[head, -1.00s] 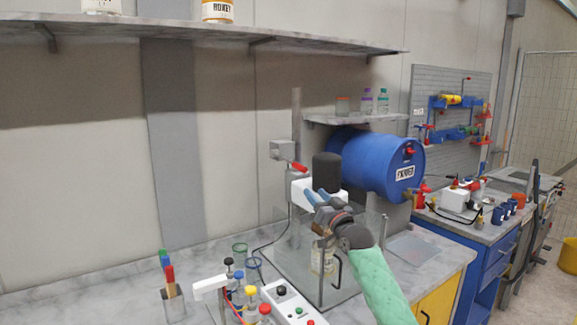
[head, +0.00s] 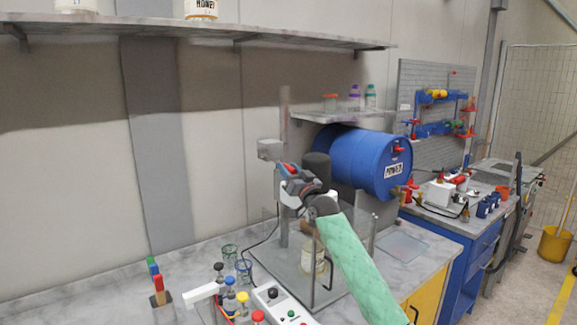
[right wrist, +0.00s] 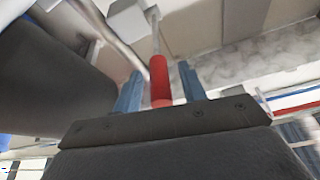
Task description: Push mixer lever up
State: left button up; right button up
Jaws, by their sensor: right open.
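The mixer has a dark motor (head: 316,165), a white body (head: 289,197) and a grey upright post (head: 284,110). Its lever has a red handle, seen in the right wrist view (right wrist: 160,80), on a thin pale rod leading to a grey box (head: 270,149). My right gripper (head: 287,171) is at the lever, left of the motor. In the right wrist view its blue fingers (right wrist: 158,92) are open, one on each side of the red handle, with small gaps. In the head view the gripper hides most of the handle. My left gripper is not in view.
A glass jar (head: 312,254) stands behind a clear guard under the mixer. A blue drum (head: 361,160) lies right of the motor. A white control box (head: 281,306) and several small bottles stand in front. A shelf (head: 190,37) runs above.

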jog(key=shift+w+a, duration=0.25)
jog(key=shift+w, duration=0.15)
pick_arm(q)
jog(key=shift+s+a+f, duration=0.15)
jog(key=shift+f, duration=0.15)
pick_arm(e)
jog(key=shift+s, duration=0.1)
grip_shut()
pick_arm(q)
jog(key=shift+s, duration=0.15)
pick_arm(e)
jog(key=shift+r, duration=0.15)
